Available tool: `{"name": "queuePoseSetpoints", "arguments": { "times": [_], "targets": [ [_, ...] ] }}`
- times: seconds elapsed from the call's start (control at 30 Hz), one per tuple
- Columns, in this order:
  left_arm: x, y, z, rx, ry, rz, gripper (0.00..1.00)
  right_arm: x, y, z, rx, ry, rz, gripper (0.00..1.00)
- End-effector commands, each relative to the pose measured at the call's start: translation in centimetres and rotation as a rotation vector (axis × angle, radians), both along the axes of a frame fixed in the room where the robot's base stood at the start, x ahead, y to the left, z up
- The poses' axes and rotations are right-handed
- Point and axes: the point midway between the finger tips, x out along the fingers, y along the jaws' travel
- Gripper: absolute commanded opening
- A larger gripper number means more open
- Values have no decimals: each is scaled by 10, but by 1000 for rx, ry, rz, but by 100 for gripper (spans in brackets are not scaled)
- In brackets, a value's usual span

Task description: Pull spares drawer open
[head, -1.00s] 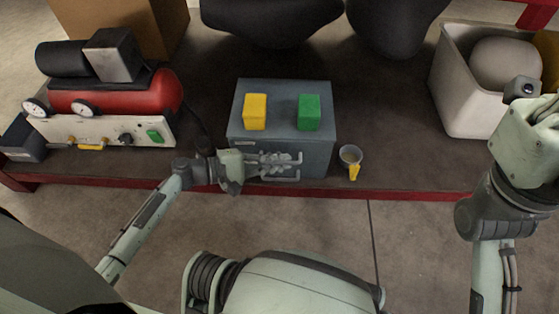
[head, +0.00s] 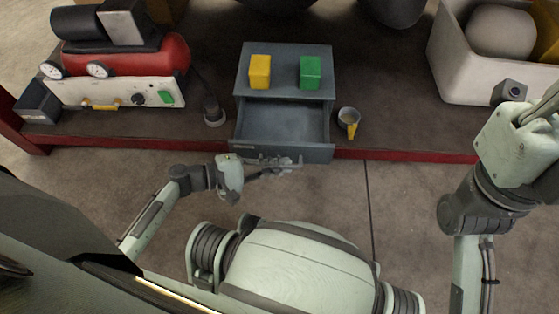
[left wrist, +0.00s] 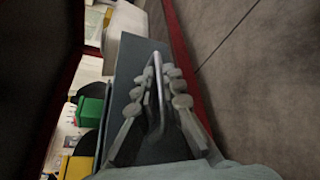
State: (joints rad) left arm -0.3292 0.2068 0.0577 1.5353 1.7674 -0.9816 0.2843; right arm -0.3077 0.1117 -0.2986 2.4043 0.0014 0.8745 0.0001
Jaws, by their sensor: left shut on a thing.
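The spares drawer (head: 312,153) stands open in the front of a grey cabinet (head: 285,58). Its inside shows and looks empty. My left gripper (head: 285,164) is at the drawer front, shut on the drawer handle. In the left wrist view the fingers (left wrist: 168,92) close around the metal handle (left wrist: 157,66), with the drawer front (left wrist: 125,85) beside them. My right gripper (head: 545,112) is at the right edge, away from the cabinet. It is partly cut off, and its jaws do not show clearly.
A yellow block (head: 260,72) and a green block (head: 310,72) stand on the cabinet top. A cup with a yellow handle (head: 348,120) is just right of the drawer. A dark cylinder (head: 212,110) and a red compressor (head: 150,60) are left. A white bin (head: 455,75) is right.

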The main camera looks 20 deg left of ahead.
Motion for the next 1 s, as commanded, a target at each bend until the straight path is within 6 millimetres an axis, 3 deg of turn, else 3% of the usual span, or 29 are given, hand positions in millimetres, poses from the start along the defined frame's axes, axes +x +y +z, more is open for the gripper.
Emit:
{"name": "queuePoseSetpoints", "arguments": {
  "times": [0.03,0.07,0.13,0.5,1.0],
  "targets": [
    [0,0,0,0,0,0,0,0,0,0,0,0,0,0],
    [0,0,0,0,0,0,9,0,0,0,0,0,0,0],
    [0,0,0,0,0,0,17,0,0,0,0,0,0,0],
    [0,0,6,1,-1,0,17,0,0,0,0,-1,-1,0],
    [1,0,92,-2,-5,-2,17,0,0,1,-1,0,-1,0]
  ]
}}
